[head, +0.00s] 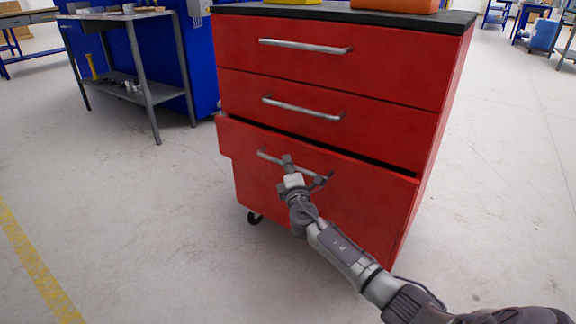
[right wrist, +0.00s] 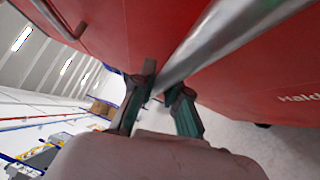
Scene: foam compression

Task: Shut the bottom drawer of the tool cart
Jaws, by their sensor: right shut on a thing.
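The red tool cart (head: 446,110) stands in the middle of the head view with three drawers in its front. The bottom drawer (head: 365,215) sticks out from the body, and a dark gap shows along its top edge. The two drawers above look flush. My right gripper (head: 303,174) is at the bottom drawer's silver bar handle (head: 268,157), shut on it. In the right wrist view the fingers (right wrist: 164,84) are on either side of the handle bar (right wrist: 215,45). My left gripper is not in view.
A grey workbench (head: 148,90) with tools stands left of the cart, by a blue cabinet (head: 198,50). A yellow and an orange box (head: 395,5) sit on the cart's black top. The floor in front is clear.

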